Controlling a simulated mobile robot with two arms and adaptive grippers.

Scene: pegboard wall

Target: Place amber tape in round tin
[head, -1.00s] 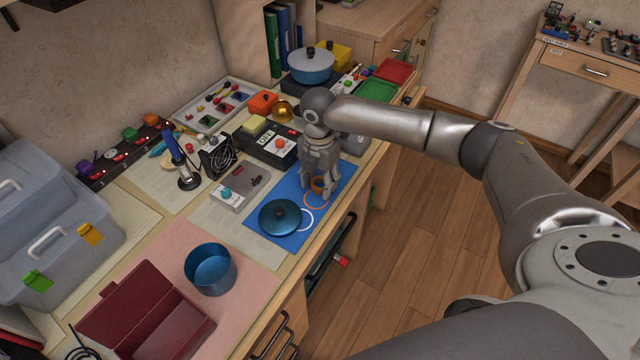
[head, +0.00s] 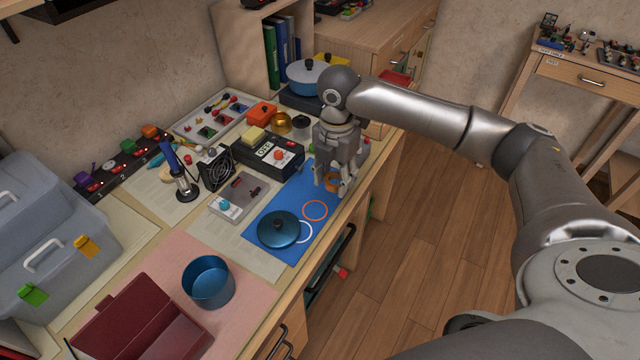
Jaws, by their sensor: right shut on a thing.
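My right gripper (head: 333,189) is shut on the amber tape (head: 332,182), a small orange-brown roll partly hidden by the fingers. It holds the roll over the far right part of the blue mat (head: 290,194); I cannot tell the exact height. The round tin (head: 208,288) is blue, open and upright on the pink sheet at the front left, well apart from the gripper. My left gripper is not in view.
An orange ring outline (head: 315,211) and a white one (head: 304,232) mark the mat. An open dark red box (head: 142,322) stands beside the tin. A grey device (head: 238,196), a black meter box (head: 268,154) and a soldering iron stand (head: 184,185) line the back of the bench.

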